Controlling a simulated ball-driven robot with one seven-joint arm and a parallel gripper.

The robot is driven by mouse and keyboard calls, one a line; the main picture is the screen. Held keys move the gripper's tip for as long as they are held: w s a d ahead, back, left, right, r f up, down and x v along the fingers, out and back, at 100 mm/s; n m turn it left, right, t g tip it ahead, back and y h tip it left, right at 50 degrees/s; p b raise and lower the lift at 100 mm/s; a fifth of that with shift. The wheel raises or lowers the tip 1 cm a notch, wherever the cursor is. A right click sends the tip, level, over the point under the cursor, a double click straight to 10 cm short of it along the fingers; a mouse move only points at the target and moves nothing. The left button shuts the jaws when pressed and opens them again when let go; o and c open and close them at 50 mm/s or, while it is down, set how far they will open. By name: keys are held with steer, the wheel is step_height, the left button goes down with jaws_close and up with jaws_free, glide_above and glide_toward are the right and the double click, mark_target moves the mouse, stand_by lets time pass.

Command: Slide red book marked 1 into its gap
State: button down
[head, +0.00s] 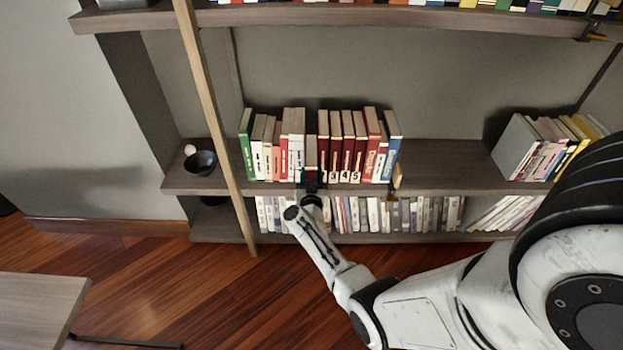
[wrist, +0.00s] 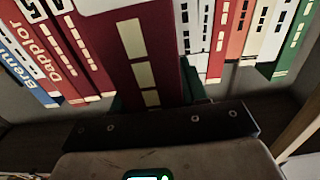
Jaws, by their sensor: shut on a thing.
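A dark red book (wrist: 140,60) with cream blocks on its spine fills the middle of the wrist view. My gripper (wrist: 155,118) is shut on it. In the head view the held book (head: 310,155) stands upright at the gap, with my gripper (head: 311,182) at its lower front. White books are on its left and dark red books (head: 347,150) on its right. Its top shows lower than its neighbours' tops. How deep it sits between them I cannot tell. No number 1 is readable on it.
The row runs from a green book (head: 246,145) to a blue book (head: 392,145) on the middle shelf (head: 450,165). A wooden post (head: 215,125) and black bowl (head: 201,164) are at left. Leaning books (head: 550,145) are at right. Shelf between is bare.

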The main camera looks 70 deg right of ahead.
steer(key=shift+w+d+r, duration=0.15)
steer(key=shift+w+d, duration=0.05)
steer(key=shift+d, duration=0.3)
steer(key=shift+b+x, duration=0.7)
steer(key=shift+x, duration=0.35)
steer(key=shift+d, duration=0.15)
steer(key=b+x, duration=0.1)
steer(key=x, duration=0.1)
steer(key=shift+w+d+b, duration=0.2)
steer(key=shift+d+b, duration=0.05)
steer(key=shift+b, duration=0.05)
stand_by(0.5)
steer(key=shift+f, duration=0.2)
stand_by(0.5)
